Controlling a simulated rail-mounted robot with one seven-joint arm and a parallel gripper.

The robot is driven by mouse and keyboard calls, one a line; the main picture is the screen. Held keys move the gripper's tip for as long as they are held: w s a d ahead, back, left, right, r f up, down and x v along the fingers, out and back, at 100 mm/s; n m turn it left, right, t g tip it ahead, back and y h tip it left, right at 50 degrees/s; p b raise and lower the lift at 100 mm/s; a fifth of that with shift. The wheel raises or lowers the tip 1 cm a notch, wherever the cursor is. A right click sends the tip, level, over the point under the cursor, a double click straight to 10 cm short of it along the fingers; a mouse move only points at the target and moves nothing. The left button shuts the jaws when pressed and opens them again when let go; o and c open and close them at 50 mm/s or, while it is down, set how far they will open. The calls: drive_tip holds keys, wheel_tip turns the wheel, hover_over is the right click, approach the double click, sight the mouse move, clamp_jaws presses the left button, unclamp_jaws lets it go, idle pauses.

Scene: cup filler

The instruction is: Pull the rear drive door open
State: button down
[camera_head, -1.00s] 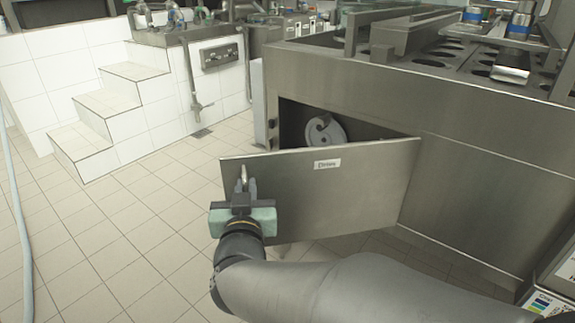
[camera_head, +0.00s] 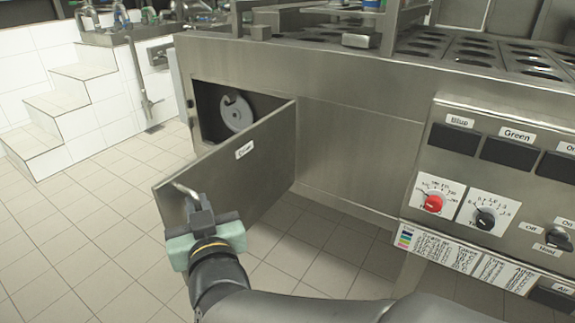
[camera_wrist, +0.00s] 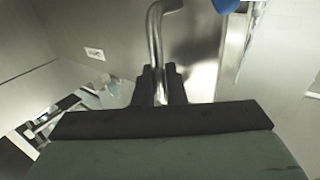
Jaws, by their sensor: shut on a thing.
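The rear drive door (camera_head: 250,180) is a steel panel with a small white label, hinged at its right edge and swung well out from the machine. Behind it the opening shows a grey disc (camera_head: 236,112) inside the dark compartment. My gripper (camera_head: 196,200) is at the door's free left end, shut on the bent metal door handle (camera_head: 183,188). In the wrist view the handle (camera_wrist: 154,38) rises from between the two dark fingers (camera_wrist: 161,86), and the door face (camera_wrist: 115,30) lies behind it. The fingers hide the handle's lower part.
The steel machine body (camera_head: 350,140) stands behind the door, with a control panel (camera_head: 500,190) of knobs and labels at the right. White tiled steps (camera_head: 60,100) stand at the far left. The tiled floor (camera_head: 90,230) left of the door is clear.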

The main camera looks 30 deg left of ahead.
drive_tip(key=shift+w+d+g, duration=0.3)
drive_tip(key=shift+d, duration=0.3)
drive_tip(key=c, duration=1.6)
unclamp_jaws()
drive_tip(key=shift+c, duration=0.2)
